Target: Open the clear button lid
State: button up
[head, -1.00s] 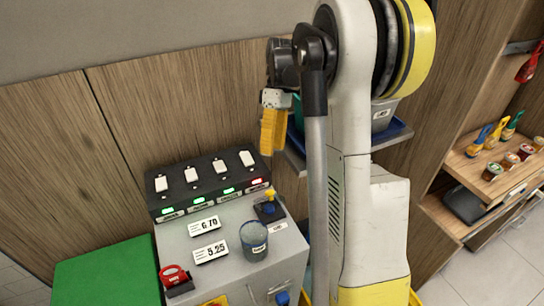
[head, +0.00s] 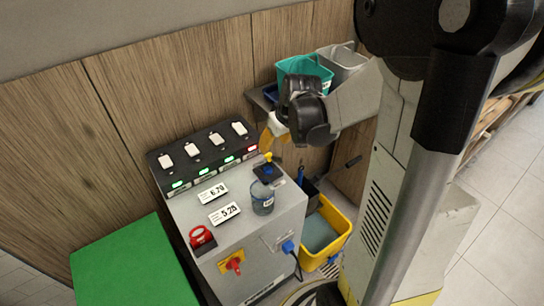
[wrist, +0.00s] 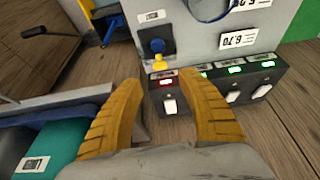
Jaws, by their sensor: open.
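The clear, bluish, round lid (head: 262,198) stands on the grey machine's top (head: 232,238), right of the price cards, in the head view. Only part of its rim (wrist: 208,14) shows at the top of the wrist view. Whether a button lies under it, I cannot tell. My gripper (wrist: 157,82) has its two yellow fingers spread apart with nothing between them. In the head view the gripper (head: 270,134) is above the machine's back right corner, beyond the lid and apart from it. My wrist partly hides the fingers there.
A blue-and-yellow knob (head: 268,168) on a black plate is close to my gripper. A black switch box (head: 203,155) with several white switches lines the back. A red button (head: 201,238) sits front left. Bins (head: 304,72) are behind my wrist; a yellow bucket (head: 325,233) is right.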

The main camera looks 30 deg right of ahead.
aim_at(269, 154)
jog(key=b+x, duration=0.2)
jog(key=x, duration=0.6)
jog(key=shift+b, duration=0.3)
jog(key=shift+r, duration=0.1)
grip_shut()
